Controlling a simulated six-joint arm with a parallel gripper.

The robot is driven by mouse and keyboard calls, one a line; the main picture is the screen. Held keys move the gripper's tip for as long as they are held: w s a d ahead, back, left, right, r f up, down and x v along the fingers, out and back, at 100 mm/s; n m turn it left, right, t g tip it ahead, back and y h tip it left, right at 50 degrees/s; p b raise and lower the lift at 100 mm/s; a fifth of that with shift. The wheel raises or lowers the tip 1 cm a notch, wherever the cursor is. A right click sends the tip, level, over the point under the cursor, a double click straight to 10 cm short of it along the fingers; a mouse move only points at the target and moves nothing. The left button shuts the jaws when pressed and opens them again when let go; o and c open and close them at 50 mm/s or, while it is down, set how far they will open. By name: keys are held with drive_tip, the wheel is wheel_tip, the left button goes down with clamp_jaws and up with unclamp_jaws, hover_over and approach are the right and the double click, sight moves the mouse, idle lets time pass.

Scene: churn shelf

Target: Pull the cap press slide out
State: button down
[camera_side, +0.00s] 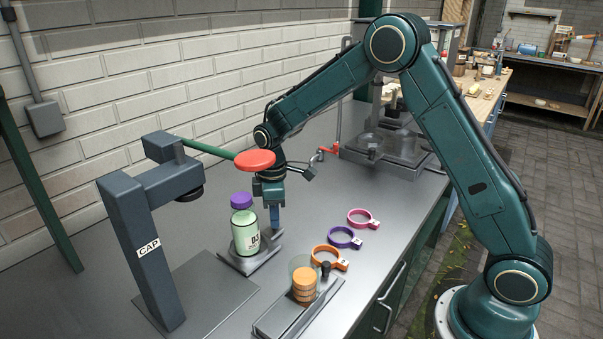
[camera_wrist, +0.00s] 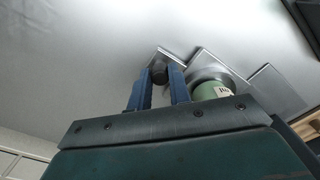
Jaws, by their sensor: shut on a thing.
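The cap press (camera_side: 140,240) is a dark blue-grey column marked CAP, with a green lever ending in a red knob. Its slide (camera_side: 264,254) is a grey plate at the right of the press base, carrying a pale green bottle (camera_side: 245,233) with a purple cap. The bottle stands upright, to the right of the press head. The red lever knob hides part of my wrist in the side view.
A grey tray (camera_side: 268,326) with orange caps in a clear tube stands in front. Pink, purple and orange rings (camera_side: 345,237) lie to the right. A metal fixture (camera_side: 390,165) stands at the back. The brick wall is behind; the bench between my gripper and wall is clear.

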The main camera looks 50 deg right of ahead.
drive_tip(key=shift+d, duration=0.1)
drive_tip(key=c, duration=1.3)
unclamp_jaws()
drive_tip(key=shift+r, duration=0.15)
wheel_tip(320, 180, up, 14)
drive_tip(key=shift+f, duration=0.2)
